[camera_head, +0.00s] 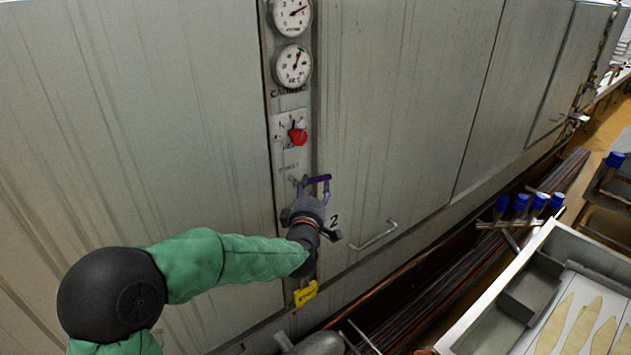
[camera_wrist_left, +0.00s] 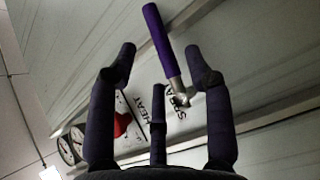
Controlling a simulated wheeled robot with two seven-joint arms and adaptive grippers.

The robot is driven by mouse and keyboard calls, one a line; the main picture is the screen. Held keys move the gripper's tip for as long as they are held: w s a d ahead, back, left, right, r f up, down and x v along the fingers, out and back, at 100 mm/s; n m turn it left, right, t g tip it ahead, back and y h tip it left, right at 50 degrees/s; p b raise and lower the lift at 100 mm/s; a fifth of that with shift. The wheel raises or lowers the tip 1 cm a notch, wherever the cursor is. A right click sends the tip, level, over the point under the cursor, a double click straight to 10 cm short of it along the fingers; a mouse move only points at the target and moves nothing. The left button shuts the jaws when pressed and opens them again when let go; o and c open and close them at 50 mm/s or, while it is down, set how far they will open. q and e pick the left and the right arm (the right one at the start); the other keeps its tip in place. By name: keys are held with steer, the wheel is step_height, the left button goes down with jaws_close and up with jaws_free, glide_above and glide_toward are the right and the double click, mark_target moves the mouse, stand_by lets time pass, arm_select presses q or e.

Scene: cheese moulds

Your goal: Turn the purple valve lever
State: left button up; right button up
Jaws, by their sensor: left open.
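The purple valve lever (camera_head: 319,178) sticks out from the narrow control strip on the grey cabinet, below the red knob. My left gripper (camera_head: 312,188) is at the lever, just below it in the head view. In the left wrist view the purple lever (camera_wrist_left: 162,42) rises from a metal joint and shows between the dark fingers of the open left gripper (camera_wrist_left: 160,50). The fingers stand apart from each other. I cannot tell whether any finger touches the lever. My right gripper is in neither view.
Above the lever are a red knob (camera_head: 298,136) and two round gauges (camera_head: 293,66). A yellow tag (camera_head: 305,293) hangs below my left wrist. A door handle (camera_head: 374,235) is to the right. Blue-capped items (camera_head: 520,206) and a pale tray (camera_head: 487,329) stand at the lower right.

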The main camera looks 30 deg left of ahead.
mark_target(316, 181)
arm_select(q)
steer(key=shift+x, duration=1.95)
jaws_close()
